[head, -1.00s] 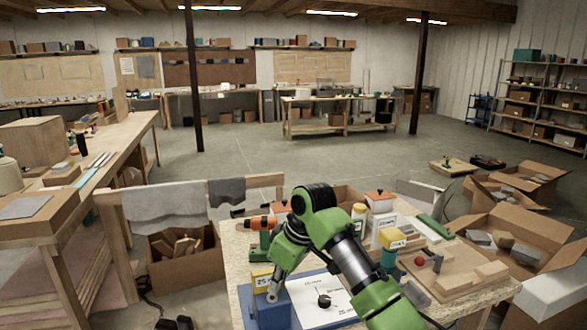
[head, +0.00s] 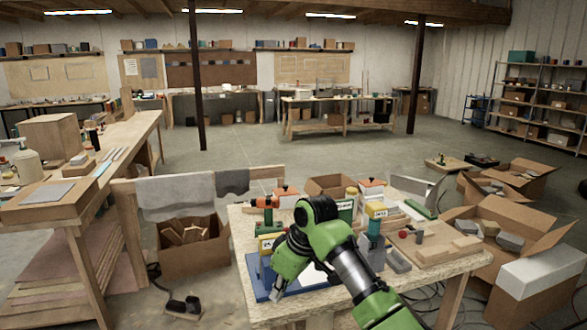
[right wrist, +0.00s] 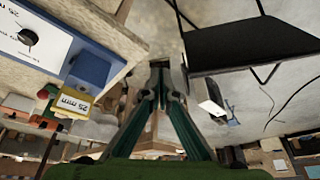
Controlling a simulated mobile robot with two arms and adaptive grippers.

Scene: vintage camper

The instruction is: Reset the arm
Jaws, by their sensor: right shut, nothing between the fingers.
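My right arm (head: 352,265) reaches in from the lower right of the head view, over the front workbench, and bends down at its green elbow. My right gripper (right wrist: 160,66) shows best in the right wrist view, where its two fingers come together at the tips with nothing between them. My left gripper is not in view.
The front workbench (head: 445,275) holds a white panel in a blue frame, a wooden board (head: 430,250), orange-topped boxes and small tools. Open cardboard boxes (head: 525,225) stand on the right. A side bench (head: 60,210) runs along the left. The floor (head: 350,160) beyond is open.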

